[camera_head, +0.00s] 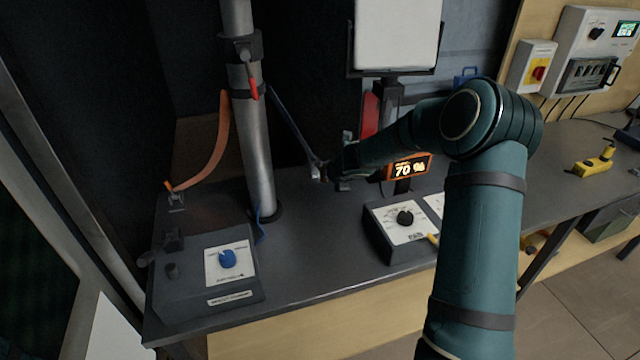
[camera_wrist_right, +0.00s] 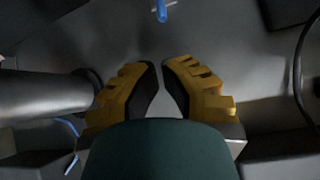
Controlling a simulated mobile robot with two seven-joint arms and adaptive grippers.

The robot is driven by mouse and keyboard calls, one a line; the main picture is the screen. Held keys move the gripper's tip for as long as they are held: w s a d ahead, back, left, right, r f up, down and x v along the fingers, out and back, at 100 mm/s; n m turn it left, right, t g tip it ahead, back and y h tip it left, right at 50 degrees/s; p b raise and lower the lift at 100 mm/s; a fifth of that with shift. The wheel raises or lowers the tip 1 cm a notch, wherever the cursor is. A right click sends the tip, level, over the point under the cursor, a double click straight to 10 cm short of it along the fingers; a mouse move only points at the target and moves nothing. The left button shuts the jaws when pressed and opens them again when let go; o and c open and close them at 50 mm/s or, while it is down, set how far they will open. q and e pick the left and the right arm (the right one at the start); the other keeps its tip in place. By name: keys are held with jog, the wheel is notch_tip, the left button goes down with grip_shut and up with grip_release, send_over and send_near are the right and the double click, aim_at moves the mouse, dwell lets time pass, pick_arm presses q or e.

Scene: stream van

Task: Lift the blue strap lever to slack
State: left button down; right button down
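A dark blue-grey strap (camera_head: 290,120) runs from the steel pole (camera_head: 250,140) down to a metal fitting (camera_head: 319,170) on the bench. My right gripper (camera_head: 332,172) is beside this fitting, small and dark there, and partly hidden by my forearm. In the right wrist view a small blue piece (camera_wrist_right: 160,10), perhaps the lever, shows at the top edge, ahead of the fingertips and apart from them. The yellow fingers of my right gripper (camera_wrist_right: 161,64) have their tips almost together with nothing between them. My left gripper is out of view.
A control box with a blue knob (camera_head: 227,258) stands at the front left, another with a black knob (camera_head: 404,218) nearer the middle. An orange strap (camera_head: 215,145) hangs left of the pole. An orange-framed display (camera_head: 408,168) reads 70 %. The bench between the boxes is clear.

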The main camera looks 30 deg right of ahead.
aim_at(319, 168)
jog(key=x, duration=0.8)
jog(key=shift+w+f, duration=0.1)
jog(key=shift+p+x, duration=0.4)
jog(key=shift+x, duration=0.5)
